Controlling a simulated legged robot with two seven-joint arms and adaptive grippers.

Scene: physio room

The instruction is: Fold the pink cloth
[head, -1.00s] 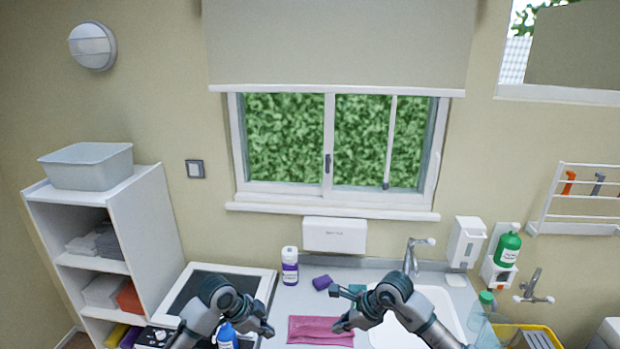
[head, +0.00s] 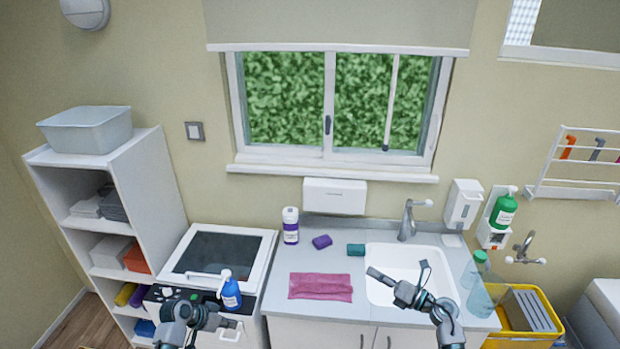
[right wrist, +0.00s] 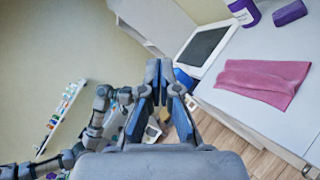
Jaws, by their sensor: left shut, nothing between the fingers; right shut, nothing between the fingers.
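The pink cloth (head: 320,287) lies on the counter left of the sink, as a wide, low rectangle with a crease along its length. I cannot tell how many layers it has. It also shows in the right wrist view (right wrist: 262,82), lying flat with slightly uneven edges. My right gripper (head: 373,272) is shut and empty, right of the cloth and apart from it, in front of the sink's left part. Its closed fingers show in the right wrist view (right wrist: 155,75). My left gripper (head: 232,323) is shut and empty, left of the cloth, before the white cabinet front.
A white and purple bottle (head: 290,226), a purple block (head: 322,241) and a teal block (head: 356,249) stand behind the cloth. The sink (head: 445,284) is at right. A blue bottle (head: 231,292) stands near my left gripper. Counter around the cloth is clear.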

